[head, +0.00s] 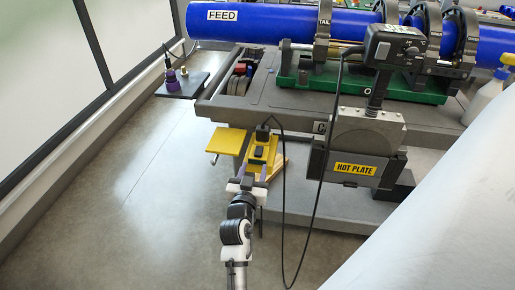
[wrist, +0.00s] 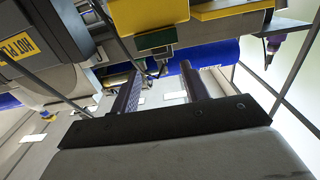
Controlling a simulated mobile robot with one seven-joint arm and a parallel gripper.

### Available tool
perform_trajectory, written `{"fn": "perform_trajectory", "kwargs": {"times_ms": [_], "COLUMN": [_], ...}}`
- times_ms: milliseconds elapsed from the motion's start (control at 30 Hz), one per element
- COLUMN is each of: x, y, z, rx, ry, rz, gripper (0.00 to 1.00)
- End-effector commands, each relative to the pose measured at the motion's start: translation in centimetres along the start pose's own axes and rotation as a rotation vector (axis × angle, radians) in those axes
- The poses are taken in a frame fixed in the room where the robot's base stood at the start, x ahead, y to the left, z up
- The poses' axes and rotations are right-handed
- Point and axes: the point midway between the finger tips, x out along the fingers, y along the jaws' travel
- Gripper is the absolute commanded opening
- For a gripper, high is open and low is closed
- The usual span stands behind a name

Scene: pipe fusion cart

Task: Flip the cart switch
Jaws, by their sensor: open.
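The cart's yellow switch unit (head: 271,146) is fixed at the front edge of the cart, with small black parts on it and a black cable rising from it. I cannot tell which black part is the switch lever. My gripper (head: 246,181) is just in front of and below this unit in the head view, its fingers pointing toward it. In the wrist view my gripper (wrist: 160,78) is open, with two dark fingers apart and nothing between them. Yellow and black parts (wrist: 155,41) show beyond the fingertips there, at the top. Whether a finger touches the unit is unclear.
The hot plate unit (head: 355,168) hangs right of my gripper, its cable (head: 285,235) looping down close by. A yellow plate (head: 226,141) juts out at left. A blue pipe (head: 262,25) lies on the cart. The floor (head: 120,215) at left is clear.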

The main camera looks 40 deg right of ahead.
Motion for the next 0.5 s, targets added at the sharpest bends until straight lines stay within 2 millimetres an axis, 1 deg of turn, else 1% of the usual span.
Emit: {"fn": "perform_trajectory", "kwargs": {"times_ms": [33, 200, 333, 500], "x": [1.2, 4.8, 6.9, 8.5], "y": [0.1, 0.0, 0.0, -0.1], "z": [-0.5, -0.4, -0.4, -0.2], "rx": [0.001, 0.001, 0.001, 0.001], "ry": [0.0, 0.001, 0.002, 0.001], "rz": [0.003, 0.001, 0.001, -0.001], "gripper": [0.45, 0.45, 0.45, 0.45]}}
